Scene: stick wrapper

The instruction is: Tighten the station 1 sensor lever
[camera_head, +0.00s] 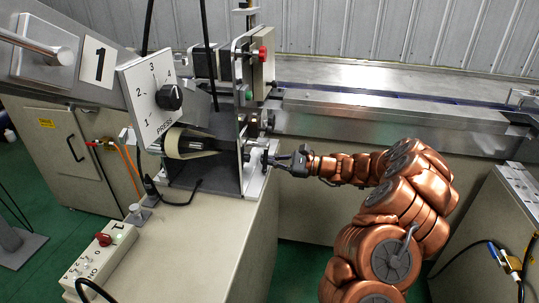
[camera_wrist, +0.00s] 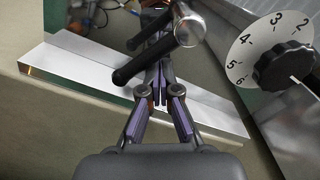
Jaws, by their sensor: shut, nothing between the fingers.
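My gripper (camera_head: 287,161) is at the lower right side of the station 1 upright plate (camera_head: 228,165). In the wrist view, its fingers (camera_wrist: 160,86) are shut, with nothing held between them. A black-handled lever with a bright round metal end (camera_wrist: 188,29) lies across the view by the fingertips and partly hides them. It looks like the sensor lever. I cannot tell if the fingers touch it. In the head view, the lever is too small to make out clearly beside the gripper.
A numbered dial with a black knob (camera_wrist: 283,66) is close on the right in the wrist view. A metal ledge (camera_wrist: 75,66) runs below the lever. A PRESS dial (camera_head: 169,97) and a switch box (camera_head: 98,250) are at left. A conveyor (camera_head: 390,118) runs behind.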

